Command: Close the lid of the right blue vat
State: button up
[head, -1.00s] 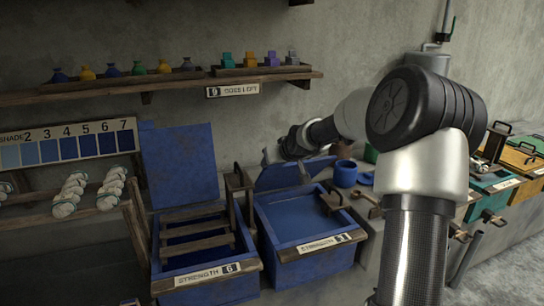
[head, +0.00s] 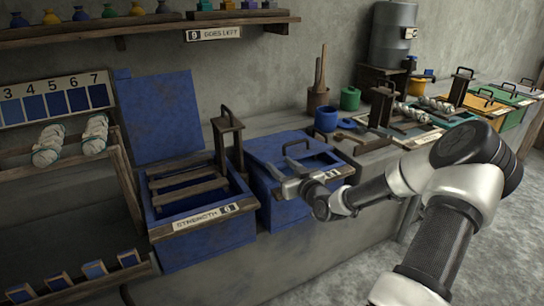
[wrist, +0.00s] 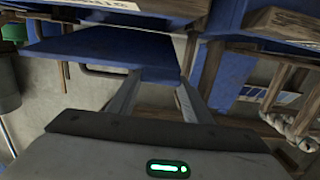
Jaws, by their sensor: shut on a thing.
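The right blue vat (head: 267,203) stands beside the left blue vat on the stone bench. Its blue lid (head: 268,147), with a dark handle (head: 296,147) on top, lies over the vat's opening. I cannot tell whether it rests fully flat on the rim. My gripper (head: 283,182) is at the lid's front edge and is shut on it. In the wrist view the lid (wrist: 100,48) reaches between my two fingertips (wrist: 157,76), with its handle beside them. My gripper and arm hide part of the vat's front and its label.
The left blue vat (head: 192,250) is open, its lid (head: 158,115) upright against the wall. A wooden post (head: 228,138) stands between the vats. A blue pot (head: 326,118), a green pot (head: 350,98) and more coloured vats stand to the right. Free floor lies in front.

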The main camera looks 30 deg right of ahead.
jog(key=shift+t, duration=0.7)
jog(key=shift+s+f+b, duration=0.15)
jog(key=shift+f, duration=0.85)
jog(key=shift+s+f+b, duration=0.1)
jog(key=shift+f+b, duration=0.05)
jog(key=shift+f, duration=0.85)
jog(key=o, duration=1.5)
jog(key=shift+r, duration=0.1)
jog(key=shift+d, duration=0.1)
jog(key=shift+s, duration=0.2)
jog(key=s+p, duration=0.1)
jog(key=s, duration=0.4)
jog(key=s+p, duration=0.1)
jog(key=s, duration=0.5)
jog(key=s+p, duration=0.1)
jog(key=s, duration=0.5)
jog(key=shift+s+a+f, duration=0.1)
jog(key=shift+a+f, duration=0.2)
jog(key=shift+f, duration=0.1)
